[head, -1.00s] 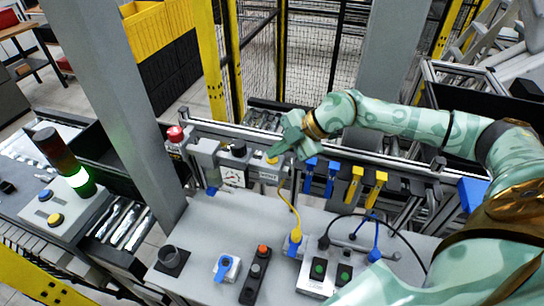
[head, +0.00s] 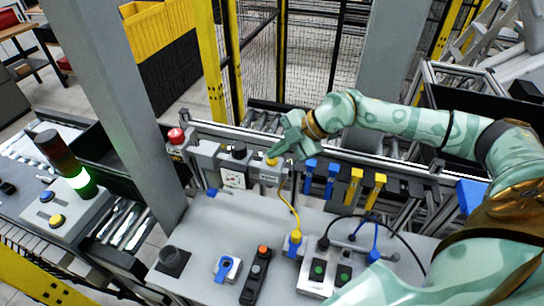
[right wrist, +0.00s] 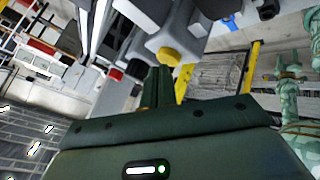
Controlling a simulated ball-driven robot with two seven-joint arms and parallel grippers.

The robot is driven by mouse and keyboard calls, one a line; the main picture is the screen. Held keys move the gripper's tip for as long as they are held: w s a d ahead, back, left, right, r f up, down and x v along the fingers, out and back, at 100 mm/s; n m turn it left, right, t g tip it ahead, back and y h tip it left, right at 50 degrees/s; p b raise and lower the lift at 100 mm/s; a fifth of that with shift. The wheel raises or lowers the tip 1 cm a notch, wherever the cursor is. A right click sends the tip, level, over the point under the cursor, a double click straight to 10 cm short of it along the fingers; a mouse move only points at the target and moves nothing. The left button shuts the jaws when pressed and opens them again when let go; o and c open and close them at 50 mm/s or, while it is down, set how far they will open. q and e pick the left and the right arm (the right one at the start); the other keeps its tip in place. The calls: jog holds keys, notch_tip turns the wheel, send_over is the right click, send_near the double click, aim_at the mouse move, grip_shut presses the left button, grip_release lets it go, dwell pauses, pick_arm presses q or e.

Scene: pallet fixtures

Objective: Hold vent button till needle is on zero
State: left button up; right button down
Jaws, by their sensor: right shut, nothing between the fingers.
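A grey box with a yellow button (head: 272,161) on top stands on the rail behind the bench. A white gauge (head: 232,179) sits to its left; its needle is too small to read. My right gripper (head: 281,154) is shut and empty, right at the yellow button. In the right wrist view the shut fingers (right wrist: 159,73) point at the yellow button (right wrist: 168,57), their tips at its near edge. I cannot tell whether they touch or press it. My left gripper is not in view.
A black knob (head: 239,150) and a red button (head: 176,135) stand left along the rail. Blue and yellow hanging handles (head: 355,186) are to the right. A yellow cable (head: 295,215) runs down to the bench. A signal tower (head: 70,165) glows green at the left.

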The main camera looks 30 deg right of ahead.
aim_at(277, 160)
jog(key=shift+r+p, duration=0.35)
jog(key=shift+r, duration=0.2)
notch_tip(277, 160, up, 5)
jog(key=p, duration=0.4)
jog(key=shift+r+p, duration=0.1)
jog(key=shift+p, duration=0.3)
